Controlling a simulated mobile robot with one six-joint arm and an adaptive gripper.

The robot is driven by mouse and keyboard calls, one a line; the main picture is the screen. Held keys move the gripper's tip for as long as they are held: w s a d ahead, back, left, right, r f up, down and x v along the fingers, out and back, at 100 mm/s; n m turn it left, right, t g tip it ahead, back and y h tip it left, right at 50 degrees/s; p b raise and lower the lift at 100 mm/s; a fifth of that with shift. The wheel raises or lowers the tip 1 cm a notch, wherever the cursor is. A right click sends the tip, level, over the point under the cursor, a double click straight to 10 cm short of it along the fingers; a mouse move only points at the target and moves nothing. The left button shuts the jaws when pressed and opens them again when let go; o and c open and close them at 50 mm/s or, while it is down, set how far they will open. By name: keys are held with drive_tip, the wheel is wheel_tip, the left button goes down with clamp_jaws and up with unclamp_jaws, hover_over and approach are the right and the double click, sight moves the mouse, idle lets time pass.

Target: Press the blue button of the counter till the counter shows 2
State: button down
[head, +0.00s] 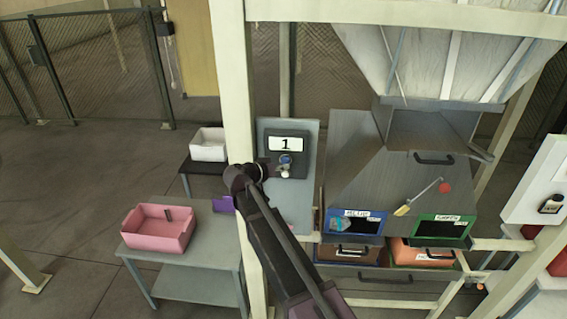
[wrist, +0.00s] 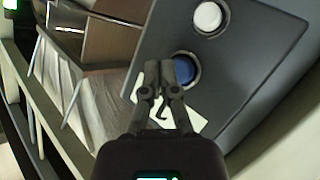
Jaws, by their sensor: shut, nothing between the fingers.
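The counter (head: 287,150) is a dark box on a grey upright panel, and its white display reads 1. Its blue button (head: 286,160) sits just below the display, with a white button (head: 284,173) under it. In the wrist view the blue button (wrist: 187,69) is round in a dark ring, and the white button (wrist: 207,16) is above it. My gripper (wrist: 160,66) is shut and empty, its fingertips just left of the blue button and overlapping its edge in the picture. I cannot tell whether they touch it. In the head view my arm reaches up to the counter from below.
A cream post (head: 237,110) stands just left of the counter. To the right is a grey hopper with a blue-framed opening (head: 354,224) and a green-framed opening (head: 442,229). A pink bin (head: 158,231) stands on a low table at left, with a white bin (head: 208,145) behind.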

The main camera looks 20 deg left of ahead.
drive_tip(key=shift+s+d, duration=0.2)
drive_tip(key=shift+s, duration=0.6)
drive_tip(key=shift+s+d, duration=0.2)
drive_tip(key=shift+s, duration=0.65)
drive_tip(key=shift+s+d, duration=0.2)
drive_tip(key=shift+s, duration=0.6)
drive_tip(key=d+f+g+b, duration=0.2)
drive_tip(key=d+f, duration=0.3)
drive_tip(key=d, duration=0.3)
drive_tip(key=s+d+f+g+b, duration=0.1)
drive_tip(key=d+f+g+b, duration=0.2)
drive_tip(key=d, duration=0.5)
drive_tip(key=d+f+g+b, duration=0.1)
drive_tip(key=d+f+g, duration=0.1)
drive_tip(key=d+f, duration=0.55)
drive_tip(key=s+d+f+g+y+b, duration=0.2)
drive_tip(key=s+d+f+y+b, duration=0.1)
drive_tip(key=s+d+f, duration=0.2)
drive_tip(key=s+d+f+g+y+b, duration=0.3)
drive_tip(key=s+d, duration=0.5)
drive_tip(key=d, duration=0.6)
wheel_tip(320, 180, down, 2)
drive_tip(key=shift+s+f+g+y+b, duration=0.3)
drive_tip(key=shift+s+y+b, duration=0.15)
drive_tip(key=shift+y, duration=0.15)
drive_tip(key=shift+w+r, duration=0.1)
drive_tip(key=shift+w, duration=0.05)
